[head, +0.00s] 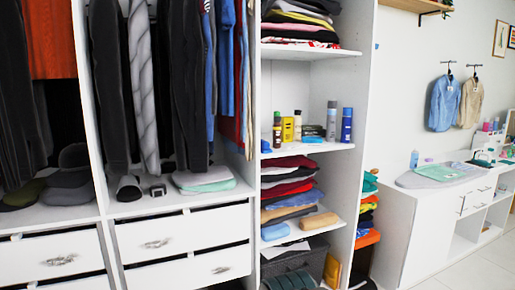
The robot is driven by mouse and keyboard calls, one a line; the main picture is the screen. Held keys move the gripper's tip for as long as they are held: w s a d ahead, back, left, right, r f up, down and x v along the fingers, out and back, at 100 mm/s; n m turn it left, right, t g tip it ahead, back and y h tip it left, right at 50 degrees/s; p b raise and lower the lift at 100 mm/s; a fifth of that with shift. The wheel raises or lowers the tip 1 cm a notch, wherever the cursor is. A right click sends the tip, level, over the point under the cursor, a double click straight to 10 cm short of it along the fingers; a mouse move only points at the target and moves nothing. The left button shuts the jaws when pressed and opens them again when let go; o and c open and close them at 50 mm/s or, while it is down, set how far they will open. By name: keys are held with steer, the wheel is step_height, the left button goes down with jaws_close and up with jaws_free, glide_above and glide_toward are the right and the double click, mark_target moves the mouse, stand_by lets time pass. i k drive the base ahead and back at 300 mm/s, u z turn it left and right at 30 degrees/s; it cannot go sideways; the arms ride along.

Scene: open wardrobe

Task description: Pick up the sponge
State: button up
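No thing here can be told for certain as the sponge. A tan rounded block (318,221) lies on the wardrobe shelf below the bottles, in front of a stack of folded clothes. A light blue block (275,232) lies to its left on the same shelf. Both are small in the head view, and either could be a sponge. My gripper is not in view.
Above them, a shelf holds several bottles and boxes (313,131). A grey basket (296,261) stands below. Hanging clothes and drawers (183,234) fill the left. A white cabinet (400,225) stands right; floor (480,270) shows clear in front.

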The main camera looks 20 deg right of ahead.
mark_target(265, 145)
steer(key=z, duration=0.65)
steer(key=i, duration=1.2)
steer(key=u, duration=0.3)
